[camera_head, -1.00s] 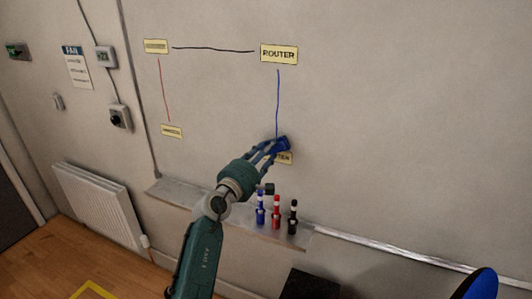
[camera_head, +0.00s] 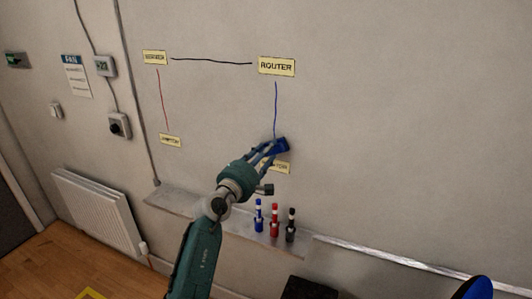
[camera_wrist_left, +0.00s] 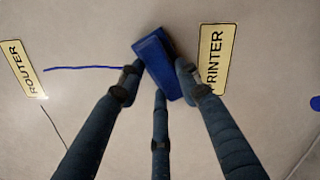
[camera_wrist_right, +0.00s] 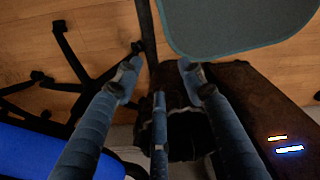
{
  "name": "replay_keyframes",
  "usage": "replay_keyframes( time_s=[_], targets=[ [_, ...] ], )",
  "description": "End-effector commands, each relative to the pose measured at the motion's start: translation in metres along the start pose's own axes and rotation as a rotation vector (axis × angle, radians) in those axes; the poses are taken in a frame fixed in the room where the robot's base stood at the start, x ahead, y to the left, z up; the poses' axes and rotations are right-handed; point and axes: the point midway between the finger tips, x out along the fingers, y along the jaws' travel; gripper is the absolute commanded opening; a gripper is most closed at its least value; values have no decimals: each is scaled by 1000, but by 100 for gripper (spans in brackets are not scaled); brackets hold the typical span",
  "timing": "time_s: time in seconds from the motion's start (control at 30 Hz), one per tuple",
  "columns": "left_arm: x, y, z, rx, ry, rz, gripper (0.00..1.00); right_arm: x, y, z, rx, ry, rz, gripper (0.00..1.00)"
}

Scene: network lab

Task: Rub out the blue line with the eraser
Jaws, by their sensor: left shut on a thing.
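The blue line (camera_head: 275,108) runs down the wall from the ROUTER label (camera_head: 276,66) to the eraser. My left gripper (camera_head: 273,150) is shut on the blue eraser (camera_head: 282,146), at the line's visible lower end. In the left wrist view the eraser (camera_wrist_left: 160,66) sits between the fingers, tilted and close to the wall; contact is hard to judge. My right gripper (camera_wrist_right: 159,78) is open and empty, away from the wall.
A black line (camera_head: 212,61) and a red line (camera_head: 164,100) join other labels to the left. A tray ledge (camera_head: 180,203) below holds blue, red and black markers (camera_head: 274,222). A dark box with lights (camera_wrist_right: 255,110) and chair legs (camera_wrist_right: 75,60) lie below my right gripper.

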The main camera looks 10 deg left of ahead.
Motion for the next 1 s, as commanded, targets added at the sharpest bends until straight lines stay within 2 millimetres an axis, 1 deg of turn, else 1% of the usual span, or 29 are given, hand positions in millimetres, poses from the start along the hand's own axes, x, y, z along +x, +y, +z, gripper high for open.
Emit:
replay_keyframes(
  time_s=[0.03,0.13,0.33,0.7,0.87,1.0],
  targets=[
    [0,8,4,1,0,0,13,-10,-1,-1,0,0,-1,40],
    [0,13,7,2,0,0,13,-16,-1,-2,0,0,-2,40],
    [1,16,9,1,0,1,13,-20,-3,-2,1,1,-3,40],
    [5,44,24,1,0,-1,13,-52,-2,-5,0,1,-4,40],
    [5,46,25,1,0,0,13,-52,-2,-5,0,1,-3,40],
    [7,56,30,1,-2,4,13,-52,-2,-5,0,1,-3,40]
  ],
)
